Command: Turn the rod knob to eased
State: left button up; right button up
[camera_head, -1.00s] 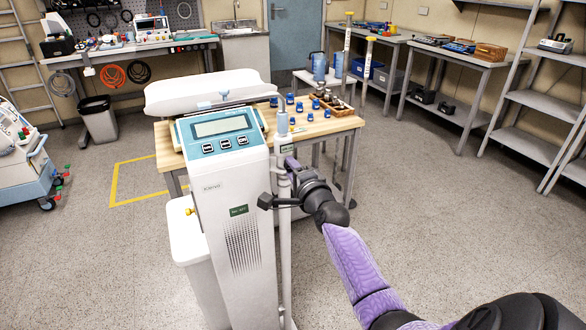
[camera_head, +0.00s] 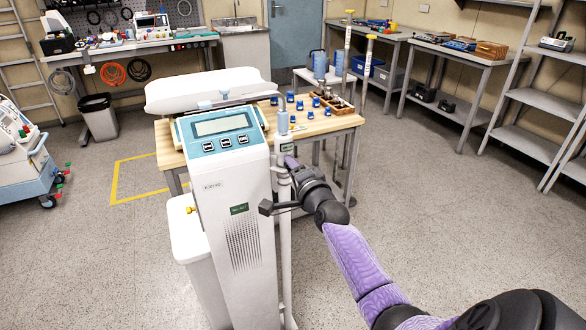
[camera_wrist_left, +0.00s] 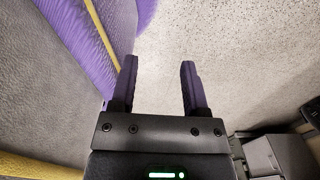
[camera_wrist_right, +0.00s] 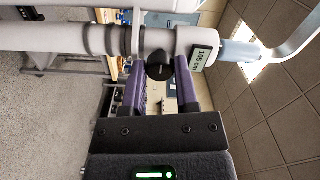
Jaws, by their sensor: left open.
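The rod knob (camera_wrist_right: 160,67) is a dark round knob on the white rod (camera_wrist_right: 110,40), seen in the right wrist view beside a "105 cm" label. My right gripper (camera_wrist_right: 160,62) has one finger on each side of the knob and appears closed on it. In the head view my right gripper (camera_head: 290,163) reaches the rod (camera_head: 285,235) from the right; the knob is hidden there. My left gripper (camera_wrist_left: 160,62) is open and empty over the floor, and it is out of the head view.
The white device with a screen (camera_head: 220,127) stands just left of the rod. Behind it a wooden-topped table (camera_head: 340,125) holds small blue items and a tray. Side shelves (camera_head: 535,100) are at the far right. The floor to the right is clear.

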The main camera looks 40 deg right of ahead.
jog(key=o, duration=0.4)
pick_arm(q)
jog(key=shift+s+a, duration=0.2)
jog(key=shift+s, duration=0.2)
pick_arm(e)
jog(key=shift+o, duration=0.2)
pick_arm(q)
jog(key=r+p, duration=0.1)
jog(key=w+d+r+p, duration=0.1)
jog(key=w+r+p, duration=0.1)
jog(key=shift+w+d+r, duration=0.1)
jog(key=shift+d+r, duration=0.15)
jog(key=shift+d, duration=0.1)
pick_arm(e)
jog(key=v, duration=1)
